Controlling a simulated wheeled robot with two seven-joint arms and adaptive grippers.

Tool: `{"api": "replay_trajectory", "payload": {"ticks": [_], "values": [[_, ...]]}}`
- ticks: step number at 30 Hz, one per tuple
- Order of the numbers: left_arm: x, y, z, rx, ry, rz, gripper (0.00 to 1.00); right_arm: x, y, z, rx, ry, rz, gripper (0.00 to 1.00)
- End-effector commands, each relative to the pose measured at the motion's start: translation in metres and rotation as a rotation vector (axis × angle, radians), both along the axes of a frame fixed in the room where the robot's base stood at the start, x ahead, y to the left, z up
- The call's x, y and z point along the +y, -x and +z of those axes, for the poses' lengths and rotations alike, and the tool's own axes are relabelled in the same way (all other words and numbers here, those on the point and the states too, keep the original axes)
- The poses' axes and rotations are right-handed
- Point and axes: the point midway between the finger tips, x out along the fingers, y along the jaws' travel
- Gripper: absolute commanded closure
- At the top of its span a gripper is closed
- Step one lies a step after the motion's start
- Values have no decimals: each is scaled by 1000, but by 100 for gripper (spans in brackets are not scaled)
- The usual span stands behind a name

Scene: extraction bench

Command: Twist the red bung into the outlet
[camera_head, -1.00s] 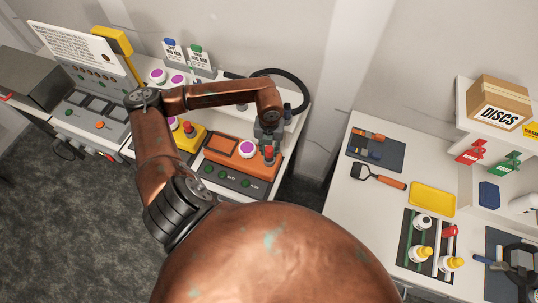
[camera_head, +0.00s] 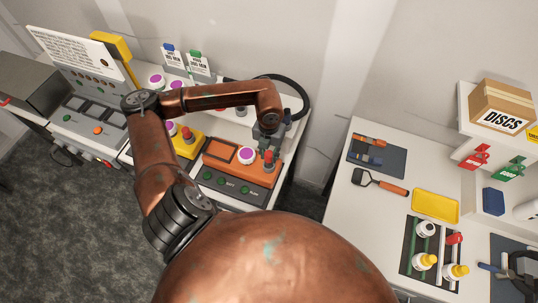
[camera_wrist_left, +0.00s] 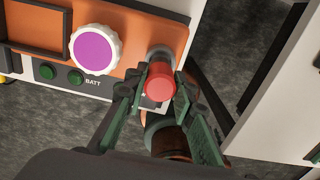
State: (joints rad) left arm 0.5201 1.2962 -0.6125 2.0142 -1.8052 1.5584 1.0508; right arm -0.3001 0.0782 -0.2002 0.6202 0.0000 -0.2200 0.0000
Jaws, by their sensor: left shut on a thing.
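The red bung (camera_wrist_left: 160,82) sits between the fingertips of my left gripper (camera_wrist_left: 162,88) in the left wrist view. My left gripper is shut on it. A grey round collar (camera_wrist_left: 159,51) shows right behind the bung, at the edge of an orange unit (camera_wrist_left: 125,22); I take it for the outlet. How far the bung sits in the collar cannot be told. In the head view the bung (camera_head: 268,155) shows small and red below my left gripper (camera_head: 268,142), at the orange unit's right end. My right gripper is not in view.
A white and purple knob (camera_wrist_left: 95,48) stands beside the bung on the orange unit. A yellow unit (camera_head: 184,144) stands to its left in the head view. A black hose (camera_head: 295,88) curves behind the gripper. A gap separates this bench from the right table (camera_head: 345,205).

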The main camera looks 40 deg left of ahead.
Motion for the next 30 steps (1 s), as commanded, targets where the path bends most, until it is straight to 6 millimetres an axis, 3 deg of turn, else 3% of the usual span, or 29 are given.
{"api": "replay_trajectory", "payload": {"ticks": [30], "values": [[0, 0, 0, -1, 0, -9, 100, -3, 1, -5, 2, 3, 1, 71]]}}
